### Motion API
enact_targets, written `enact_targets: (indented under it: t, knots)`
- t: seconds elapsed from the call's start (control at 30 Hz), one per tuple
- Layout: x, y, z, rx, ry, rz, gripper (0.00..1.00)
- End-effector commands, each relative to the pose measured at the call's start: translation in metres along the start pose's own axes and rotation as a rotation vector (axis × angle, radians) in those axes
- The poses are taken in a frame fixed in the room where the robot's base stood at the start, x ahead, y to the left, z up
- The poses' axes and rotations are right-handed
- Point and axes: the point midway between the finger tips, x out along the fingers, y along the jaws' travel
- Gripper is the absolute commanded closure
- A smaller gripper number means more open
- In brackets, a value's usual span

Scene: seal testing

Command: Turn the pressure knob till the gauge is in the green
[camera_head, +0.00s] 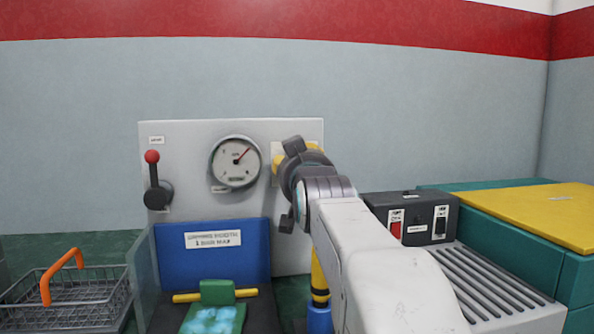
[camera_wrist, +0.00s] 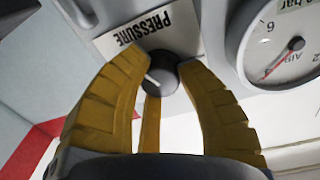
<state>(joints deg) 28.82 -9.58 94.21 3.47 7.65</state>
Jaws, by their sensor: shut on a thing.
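The dark round pressure knob (camera_wrist: 161,76) with a pale pointer line sits below a "PRESSURE" label (camera_wrist: 150,27) in the wrist view. The yellow fingers of my gripper (camera_wrist: 158,84) are shut on the knob, one on each side. In the head view my gripper (camera_head: 281,162) is against the grey panel and hides the knob. The round white gauge (camera_head: 236,163) is just left of it, its red needle tilted up and right. The gauge (camera_wrist: 283,60) is partly cut off in the wrist view. I cannot make out a green band.
A red-tipped lever (camera_head: 153,178) is on the panel's left. Below are a blue block (camera_head: 210,265) and a green part (camera_head: 217,292). A wire basket (camera_head: 75,300) stands left. A dark switch box (camera_head: 413,215) and a yellow-topped teal case (camera_head: 545,212) are right.

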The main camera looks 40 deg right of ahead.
Motion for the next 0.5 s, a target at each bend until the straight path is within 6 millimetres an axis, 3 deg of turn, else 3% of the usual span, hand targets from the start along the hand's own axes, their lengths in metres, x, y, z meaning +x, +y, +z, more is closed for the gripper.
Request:
enact_targets:
  t: [0.5]
  knots:
    - [0.0003,-0.0017,-0.0015,-0.093,0.009,-0.004,0.99]
